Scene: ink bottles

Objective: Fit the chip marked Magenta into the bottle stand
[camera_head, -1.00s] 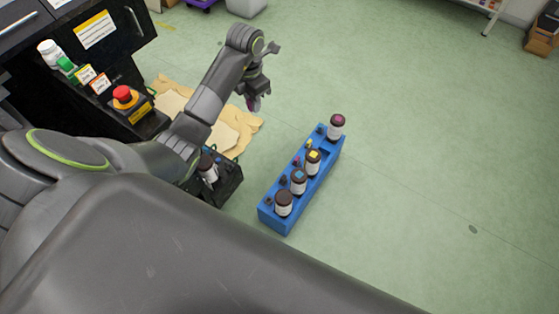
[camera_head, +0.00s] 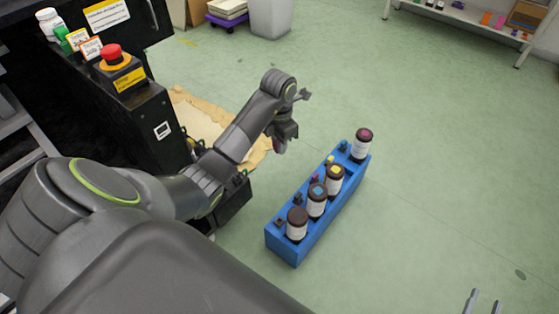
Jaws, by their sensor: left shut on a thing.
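The blue bottle stand (camera_head: 319,220) is on the right of my left arm, running from lower left to upper right. It carries several dark-capped bottles with coloured cap tops: a plain dark one (camera_head: 297,226), a cyan one (camera_head: 317,203), a yellow one (camera_head: 334,182) and, at the far end, a magenta one (camera_head: 361,147). Small coloured pieces sit along its left side.
A black cabinet with a red emergency button (camera_head: 111,54) stands at the left. A tan sheet (camera_head: 203,120) and a dark box (camera_head: 232,208) lie partly behind my left arm. A grey bin (camera_head: 271,17) stands at the back. The green floor right of the stand is clear.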

